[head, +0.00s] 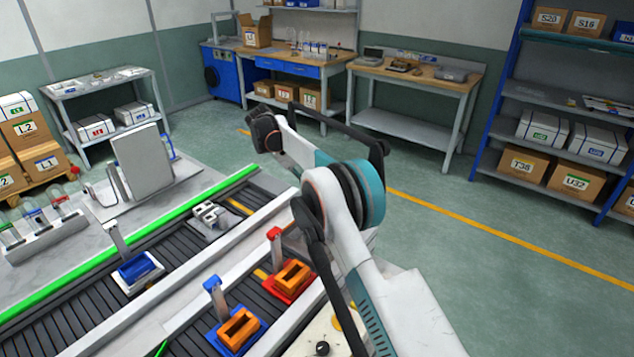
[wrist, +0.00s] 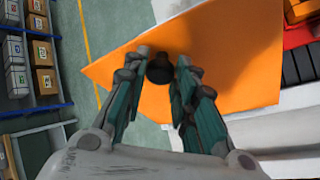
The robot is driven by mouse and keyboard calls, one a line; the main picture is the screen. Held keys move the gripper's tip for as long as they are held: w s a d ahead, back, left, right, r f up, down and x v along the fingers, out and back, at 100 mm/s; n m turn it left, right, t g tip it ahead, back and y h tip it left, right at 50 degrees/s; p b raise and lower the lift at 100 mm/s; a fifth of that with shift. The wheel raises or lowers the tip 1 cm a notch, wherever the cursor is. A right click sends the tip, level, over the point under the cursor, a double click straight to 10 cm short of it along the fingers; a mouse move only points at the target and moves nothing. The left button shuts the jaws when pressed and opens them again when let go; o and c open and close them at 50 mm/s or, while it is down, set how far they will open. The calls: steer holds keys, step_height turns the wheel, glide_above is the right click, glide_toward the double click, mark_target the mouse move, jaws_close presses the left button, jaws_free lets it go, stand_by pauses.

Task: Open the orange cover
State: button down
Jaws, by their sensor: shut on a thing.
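The orange cover (wrist: 225,50) is a flat, bright panel that fills the upper middle of the wrist view. A dark round knob (wrist: 160,70) stands on it near its left part. My gripper (wrist: 164,58) has one finger on each side of the knob and is shut on it. The panel's edges look tilted in the wrist view. What it is hinged to is not shown. In the head view I cannot make out the cover or my fingertips; my arm stands in front of that area.
In the head view, a red holder (head: 275,288) and a blue holder (head: 218,337) with orange blocks sit on the near conveyor. A blue piece (head: 135,268) sits on the far conveyor. Shelves (head: 560,95) stand at the right, with open floor (head: 470,230) before them.

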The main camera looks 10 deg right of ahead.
steer(key=c, duration=1.3)
jaws_free()
step_height(320, 180, up, 10)
steer(key=shift+r, duration=0.1)
